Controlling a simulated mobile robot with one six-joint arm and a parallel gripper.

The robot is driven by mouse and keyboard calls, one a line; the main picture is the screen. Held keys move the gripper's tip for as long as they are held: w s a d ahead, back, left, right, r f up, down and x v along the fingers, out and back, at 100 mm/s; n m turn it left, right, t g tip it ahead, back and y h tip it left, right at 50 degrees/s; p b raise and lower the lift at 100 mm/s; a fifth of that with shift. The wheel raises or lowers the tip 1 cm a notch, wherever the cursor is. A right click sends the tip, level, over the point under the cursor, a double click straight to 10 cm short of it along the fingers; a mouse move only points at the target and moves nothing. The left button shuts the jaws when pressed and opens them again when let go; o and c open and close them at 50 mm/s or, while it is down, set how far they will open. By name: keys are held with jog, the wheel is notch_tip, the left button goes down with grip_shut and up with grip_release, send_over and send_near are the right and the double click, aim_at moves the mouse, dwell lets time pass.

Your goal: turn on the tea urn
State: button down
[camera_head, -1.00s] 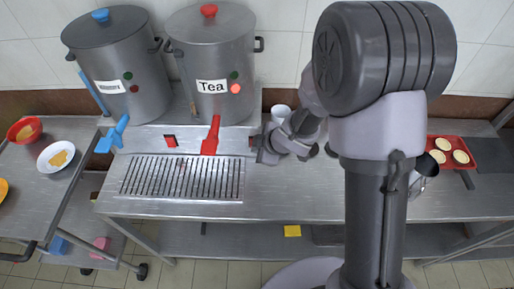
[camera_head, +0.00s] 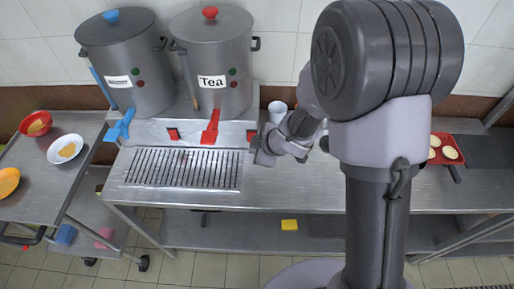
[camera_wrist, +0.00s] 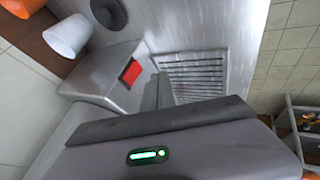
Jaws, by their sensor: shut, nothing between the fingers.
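The tea urn (camera_head: 205,95) is a grey pot with a red lid knob, a "Tea" label and a red tap (camera_head: 211,127). It stands on a metal box at the back. Its green and red lamps look dark. A red rocker switch (camera_head: 250,134) on the box front, right of the tap, is partly hidden by my arm. A red switch (camera_wrist: 131,72) shows clearly in the wrist view. My gripper (camera_head: 262,153) is shut and empty, in front of the box's right end, close to the right switch. In the wrist view, I cannot tell whether it touches.
A second urn (camera_head: 122,85) with a blue knob and blue tap (camera_head: 119,127) stands left, with its own red switch (camera_head: 173,134). A drip grate (camera_head: 180,169) lies in front. A white cup (camera_head: 278,111) stands behind my gripper. A cart (camera_head: 40,190) with bowls is at left.

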jog(key=w+p+v, duration=0.1)
jog(key=p+v, duration=0.3)
jog(key=v, duration=0.4)
jog(key=b+x, duration=0.2)
jog(key=x, duration=0.2)
jog(key=w+b+x, duration=0.1)
jog(key=b+x, duration=0.1)
jog(key=x, duration=0.2)
jog(key=w+d+b+x, duration=0.1)
jog(key=b+x, duration=0.1)
jog(key=x, duration=0.2)
jog(key=shift+w+r+b, duration=0.15)
jog(key=shift+w+b, duration=0.05)
jog(key=shift+b, duration=0.1)
